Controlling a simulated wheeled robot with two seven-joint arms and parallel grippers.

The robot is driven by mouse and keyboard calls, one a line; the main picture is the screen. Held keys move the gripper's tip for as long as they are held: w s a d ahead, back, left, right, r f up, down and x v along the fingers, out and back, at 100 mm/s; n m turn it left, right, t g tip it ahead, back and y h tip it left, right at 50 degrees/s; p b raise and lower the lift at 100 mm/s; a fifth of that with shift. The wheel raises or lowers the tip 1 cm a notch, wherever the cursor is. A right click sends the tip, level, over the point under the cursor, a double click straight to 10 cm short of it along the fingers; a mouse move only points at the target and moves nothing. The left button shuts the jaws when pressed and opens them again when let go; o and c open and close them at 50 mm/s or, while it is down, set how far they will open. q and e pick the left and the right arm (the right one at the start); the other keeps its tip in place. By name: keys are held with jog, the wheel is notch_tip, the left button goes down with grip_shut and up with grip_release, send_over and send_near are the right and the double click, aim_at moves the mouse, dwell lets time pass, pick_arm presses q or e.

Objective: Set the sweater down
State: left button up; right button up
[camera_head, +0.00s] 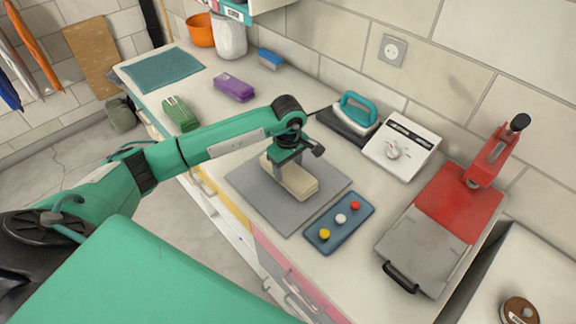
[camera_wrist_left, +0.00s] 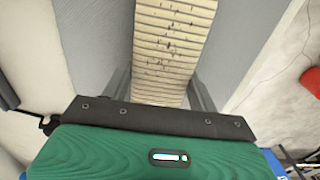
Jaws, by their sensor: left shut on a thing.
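The cream, folded sweater (camera_head: 300,186) is at the grey mat (camera_head: 258,205) on the counter; its ribbed surface fills the upper middle of the left wrist view (camera_wrist_left: 172,45). My left gripper (camera_head: 285,166) is over the sweater's far left end and shut on it. In the left wrist view, one finger shows on each side of the sweater. I cannot tell whether the sweater's underside touches the mat. My right gripper is not in view.
A blue tray with coloured knobs (camera_head: 339,222) lies right of the mat. Behind stand an iron (camera_head: 357,110) and a white scale (camera_head: 401,148). A red and grey press (camera_head: 440,225) is at the right. Purple (camera_head: 234,88) and green (camera_head: 180,113) bundles lie at the left.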

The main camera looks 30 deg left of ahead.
aim_at(288, 168)
pick_arm(q)
jog(key=shift+f, duration=0.15)
jog(key=o, duration=1.1)
jog(key=shift+o, duration=0.2)
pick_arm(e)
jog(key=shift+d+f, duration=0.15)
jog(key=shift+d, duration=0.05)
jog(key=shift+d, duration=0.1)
pick_arm(q)
jog(key=shift+r, duration=0.25)
jog(key=shift+w+r, duration=0.1)
jog(key=shift+r, duration=0.15)
notch_tip(288, 168, up, 12)
jog(key=b, duration=0.3)
jog(key=shift+f+b, duration=0.25)
jog(key=shift+b, duration=0.1)
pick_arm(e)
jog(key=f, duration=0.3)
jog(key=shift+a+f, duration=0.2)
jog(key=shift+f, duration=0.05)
